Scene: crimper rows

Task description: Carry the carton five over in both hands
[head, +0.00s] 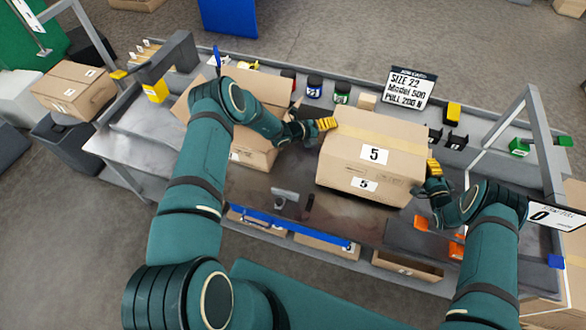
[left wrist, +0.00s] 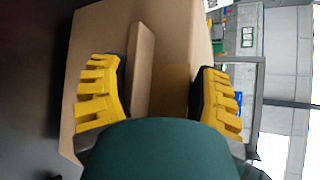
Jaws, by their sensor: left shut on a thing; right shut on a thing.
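The closed brown carton (head: 372,150), with 5 labels on its top and front, is over the right half of the bench. I cannot tell if it touches the surface below. My left gripper (head: 325,125) is shut on its left side. In the left wrist view, yellow finger pads flank a raised cardboard strip on the carton (left wrist: 90,45). My right gripper (head: 433,168) is shut on the carton's right side. The grips are partly hidden by the hands and the carton.
An open carton (head: 255,158) stands just left, partly behind my left arm. Another carton (head: 74,90) stands at the far left. A sign (head: 412,87), small bins and tools line the bench's back. A grey frame post (head: 547,140) rises at right. Orange pieces (head: 456,250) lie front right.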

